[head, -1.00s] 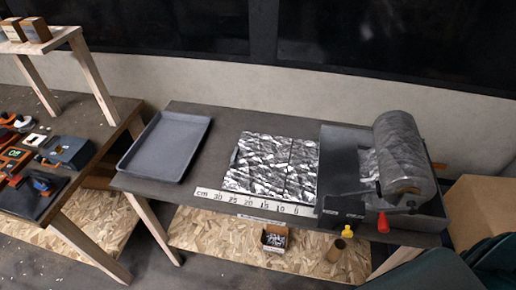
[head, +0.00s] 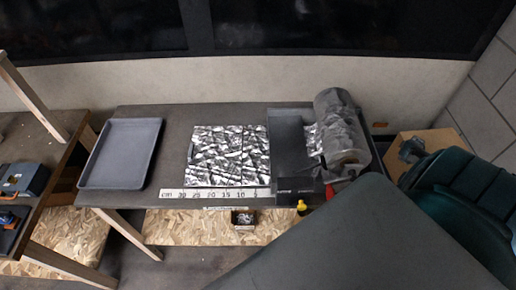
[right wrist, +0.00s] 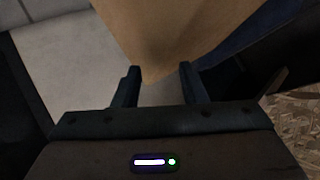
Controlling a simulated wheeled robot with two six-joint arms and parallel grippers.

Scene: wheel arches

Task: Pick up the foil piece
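The foil piece (head: 215,155) lies flat on the dark table, a crinkled silver sheet with a seam toward its right side. A ruler strip runs along its front edge. My right gripper (right wrist: 158,78) shows in the right wrist view with its two fingers apart and nothing between them; a tan panel lies beyond the fingertips. Neither gripper shows in the head view, and the foil does not show in the right wrist view. My left gripper is out of sight.
A grey tray (head: 121,154) sits left of the foil. A foil roll (head: 338,128) in a dark dispenser stands to the right. A yellow-topped item (head: 301,207) and a small box (head: 243,219) are at the front. A cardboard box (head: 418,146) stands right of the table.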

